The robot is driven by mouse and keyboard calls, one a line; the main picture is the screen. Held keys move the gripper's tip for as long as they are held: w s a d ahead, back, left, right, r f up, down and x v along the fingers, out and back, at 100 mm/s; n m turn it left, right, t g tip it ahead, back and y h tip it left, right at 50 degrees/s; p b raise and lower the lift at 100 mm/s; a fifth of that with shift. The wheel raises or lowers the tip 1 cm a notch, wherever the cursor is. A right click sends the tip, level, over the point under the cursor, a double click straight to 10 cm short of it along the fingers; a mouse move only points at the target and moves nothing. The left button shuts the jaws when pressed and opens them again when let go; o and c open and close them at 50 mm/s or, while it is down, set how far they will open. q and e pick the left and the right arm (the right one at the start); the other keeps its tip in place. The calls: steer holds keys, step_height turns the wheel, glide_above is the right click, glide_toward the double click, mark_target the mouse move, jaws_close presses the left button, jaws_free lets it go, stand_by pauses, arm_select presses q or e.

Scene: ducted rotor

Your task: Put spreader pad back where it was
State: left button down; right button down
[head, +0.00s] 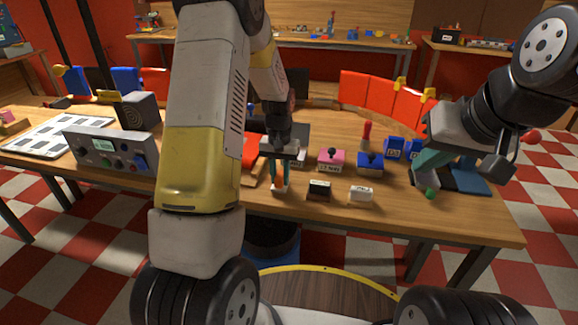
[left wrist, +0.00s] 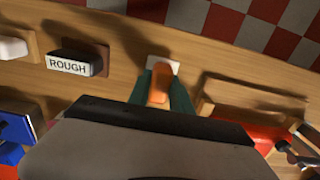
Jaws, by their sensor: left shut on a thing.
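My left gripper (head: 280,184) points down near the front edge of the workbench, its teal fingers shut on a small orange piece, which I take to be the spreader pad. In the left wrist view the orange piece (left wrist: 160,86) sits between the fingers, over or against a white square (left wrist: 162,65). I cannot tell whether the white square is part of the piece or lies under it. My right gripper (head: 427,170) hangs over the right part of the bench, its teal fingers partly hidden; their gap cannot be made out.
Right of my left gripper stand a black block (head: 319,190) labelled ROUGH and a white block (head: 361,195). Behind them are a pink box (head: 332,160) and a blue holder (head: 370,164). A control box (head: 108,149) stands at left. Red bins (head: 383,98) line the back.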

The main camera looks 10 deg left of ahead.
mark_target(280, 174)
arm_select(q)
steer(key=shift+f, duration=0.45)
steer(key=shift+f, duration=0.2)
steer(key=c, duration=1.2)
jaws_free()
steer(key=shift+o, duration=0.2)
steer(key=s+r+t, duration=0.1)
steer(key=s+r, duration=0.1)
steer(key=r, duration=0.7)
steer(key=s+r, duration=0.2)
steer(key=r, duration=0.8)
steer(key=s+d+r+t+h, duration=0.1)
steer(key=s+r, duration=0.3)
steer(key=s, duration=0.6)
steer(key=s+d+r+t+h, duration=0.1)
steer(key=s+r+t, duration=0.3)
steer(key=s, duration=0.6)
steer(key=shift+r, duration=0.45)
steer(key=shift+s+d, duration=0.1)
